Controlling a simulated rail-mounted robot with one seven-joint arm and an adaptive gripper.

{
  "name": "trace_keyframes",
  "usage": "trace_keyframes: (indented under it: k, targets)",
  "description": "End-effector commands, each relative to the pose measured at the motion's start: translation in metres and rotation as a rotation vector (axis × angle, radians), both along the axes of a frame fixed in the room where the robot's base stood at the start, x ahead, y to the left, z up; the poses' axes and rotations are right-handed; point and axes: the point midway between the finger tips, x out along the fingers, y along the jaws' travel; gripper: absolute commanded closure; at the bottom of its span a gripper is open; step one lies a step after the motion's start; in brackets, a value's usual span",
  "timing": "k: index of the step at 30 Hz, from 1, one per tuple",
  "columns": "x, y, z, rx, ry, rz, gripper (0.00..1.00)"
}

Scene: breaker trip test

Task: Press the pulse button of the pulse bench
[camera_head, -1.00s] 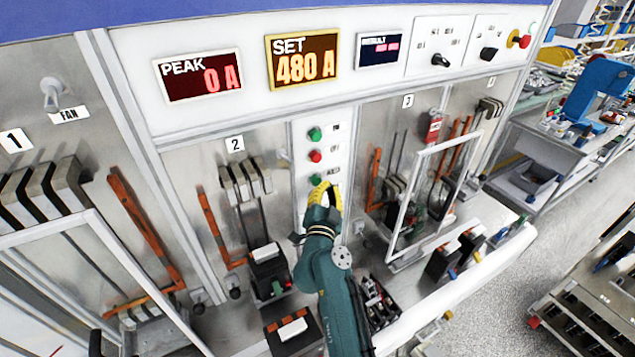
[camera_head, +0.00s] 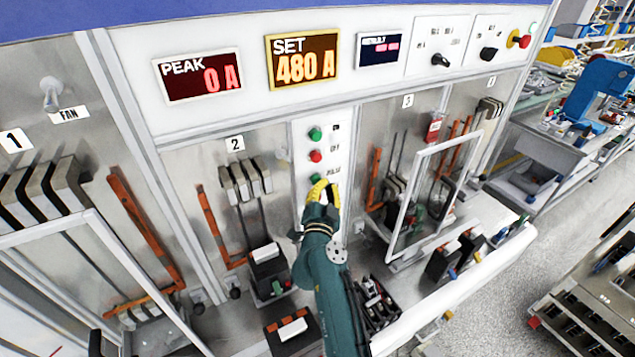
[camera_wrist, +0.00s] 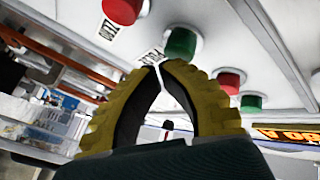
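The pulse button is the lower green button (camera_head: 315,178) in the button column on the bench front, beside a label that appears to read PULSE. In the wrist view it is the larger green button (camera_wrist: 181,45), just beyond my fingertips and slightly right of them. My gripper (camera_head: 323,185) has yellow fingers, just below this button in the head view. In the wrist view my gripper (camera_wrist: 164,66) has its tips nearly together with nothing between them. The fingertips look close to the button; I cannot see contact.
A red button (camera_head: 315,156) and a green button (camera_head: 315,134) sit above. Another red button (camera_wrist: 122,10) shows at the wrist view's upper left. The SET display (camera_head: 303,59) reads 480 A and the PEAK display (camera_head: 199,76) reads 0 A. A white-framed guard (camera_head: 420,170) stands to the right.

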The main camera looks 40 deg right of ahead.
Motion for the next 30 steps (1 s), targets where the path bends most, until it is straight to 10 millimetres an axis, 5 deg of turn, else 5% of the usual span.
trace_keyframes:
  k: [30]
  targets:
    - [0.010, -0.002, 0.000, -0.001, 0.000, 0.001, 1.00]
